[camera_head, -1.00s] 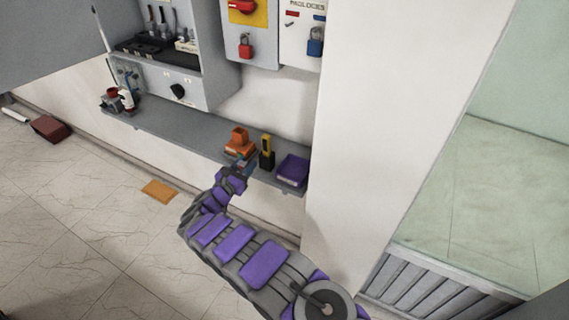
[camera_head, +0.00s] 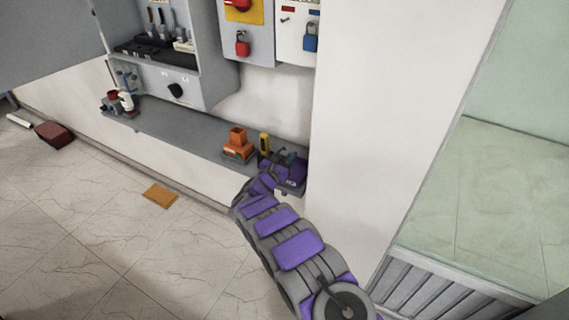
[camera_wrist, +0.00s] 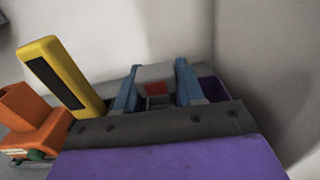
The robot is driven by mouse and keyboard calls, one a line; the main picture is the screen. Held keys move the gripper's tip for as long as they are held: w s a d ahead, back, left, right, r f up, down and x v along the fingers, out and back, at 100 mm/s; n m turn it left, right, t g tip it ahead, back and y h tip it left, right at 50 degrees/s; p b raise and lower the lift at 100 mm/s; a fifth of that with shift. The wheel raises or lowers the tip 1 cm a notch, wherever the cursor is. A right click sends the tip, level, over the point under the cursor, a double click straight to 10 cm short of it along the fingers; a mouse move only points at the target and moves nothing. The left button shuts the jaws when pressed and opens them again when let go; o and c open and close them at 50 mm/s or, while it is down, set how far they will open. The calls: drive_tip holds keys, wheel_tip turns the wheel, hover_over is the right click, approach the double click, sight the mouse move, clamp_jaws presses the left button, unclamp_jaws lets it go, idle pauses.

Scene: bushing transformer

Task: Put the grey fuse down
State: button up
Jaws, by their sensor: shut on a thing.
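The grey fuse (camera_wrist: 155,75), with a red patch, is held between the blue fingers of my gripper (camera_wrist: 156,88) in the wrist view. In the head view my gripper (camera_head: 282,156) is at the right end of the grey shelf (camera_head: 185,130), at the purple bin (camera_head: 299,172). The bin's dark purple edge also shows behind the right finger in the wrist view (camera_wrist: 213,88). I cannot tell whether the fuse touches the bin. The fuse is too small to make out in the head view.
A yellow and black tester (camera_wrist: 62,75) stands just left of my gripper. An orange device (camera_head: 238,146) is further left on the shelf. A white wall pillar (camera_head: 345,130) rises close on the right. The shelf's middle is clear.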

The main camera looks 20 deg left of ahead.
wheel_tip(320, 180, down, 2)
drive_tip(key=shift+s+a+f+b, duration=0.1)
drive_tip(key=shift+f+b, duration=0.15)
drive_tip(key=shift+b, duration=0.2)
drive_tip(key=shift+a+f, duration=0.15)
drive_tip(key=shift+f, duration=0.15)
drive_tip(key=shift+a, duration=0.15)
drive_tip(key=o, duration=0.8)
drive_tip(key=shift+a, duration=0.2)
drive_tip(key=shift+c, duration=0.2)
drive_tip(key=o, duration=0.3)
drive_tip(key=shift+d+r, duration=0.1)
drive_tip(key=shift+d, duration=0.15)
drive_tip(key=shift+d+r, duration=0.1)
drive_tip(key=shift+d, duration=0.1)
drive_tip(key=shift+s+a, duration=0.3)
drive_tip(key=shift+s, duration=0.25)
drive_tip(key=s+p, duration=0.2)
drive_tip(key=s, duration=0.8)
drive_tip(key=shift+s+a+p, duration=0.35)
drive_tip(key=shift+s, duration=0.05)
